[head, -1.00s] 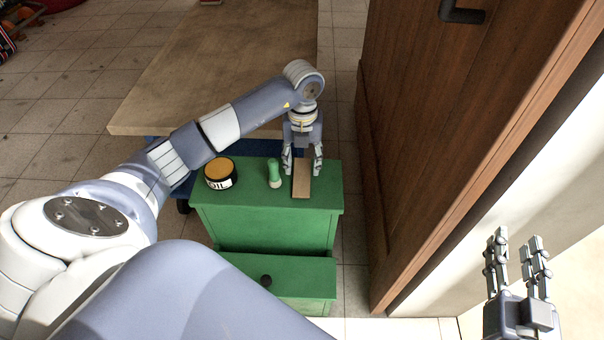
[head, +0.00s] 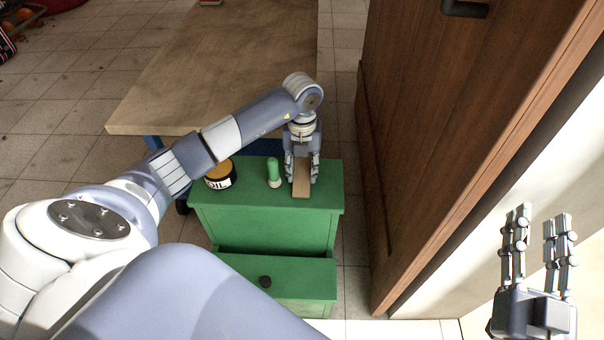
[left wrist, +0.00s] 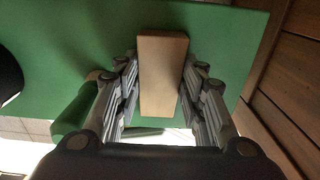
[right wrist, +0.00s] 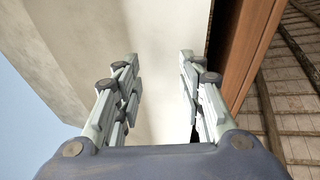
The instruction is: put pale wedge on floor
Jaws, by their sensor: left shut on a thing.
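The pale wedge (head: 302,183) is a flat tan wooden piece on top of the green cabinet (head: 240,228), near its right end. My left gripper (head: 302,170) comes down over it from above, with a finger on each side, and is shut on it. In the left wrist view the wedge (left wrist: 162,75) lies lengthwise between the two fingers (left wrist: 160,95), over the green top. My right gripper (head: 537,225) is open and empty at the lower right, beside the pale wall; it also shows open in the right wrist view (right wrist: 160,90).
A green and white shaker-like object (head: 274,173) stands just left of the wedge, and an oil tin (head: 220,173) further left. The cabinet's drawer (head: 285,282) is partly out. A wooden table (head: 225,70) is behind; a brown door (head: 450,110) stands right.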

